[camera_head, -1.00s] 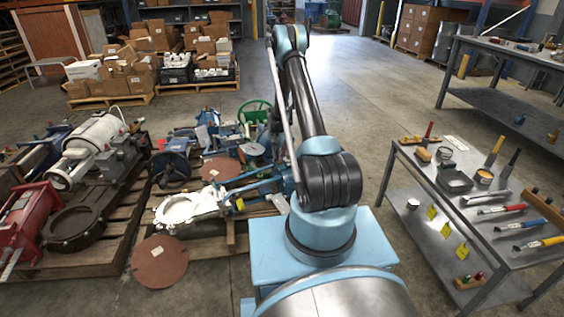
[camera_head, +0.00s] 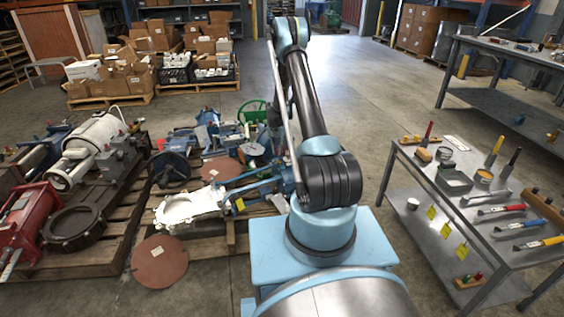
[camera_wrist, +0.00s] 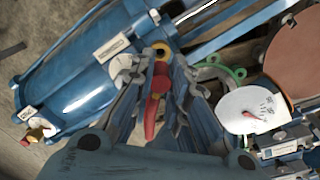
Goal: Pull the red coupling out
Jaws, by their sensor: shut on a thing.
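The red coupling (camera_wrist: 151,117) is a red piece between the fingers of my gripper (camera_wrist: 158,80) in the wrist view. The fingers are closed around it from both sides. A yellow ring with a dark centre (camera_wrist: 162,50) lies just beyond the fingertips. Whether the coupling is still seated in anything is hidden by the fingers. In the head view my gripper and the coupling are hidden behind my arm.
A blue cylinder (camera_wrist: 80,85) lies left of the fingers in the wrist view. A white dial with a red needle (camera_wrist: 250,109) and a green ring (camera_wrist: 238,74) are to the right. A metal table with tools (camera_head: 455,190) stands right in the head view.

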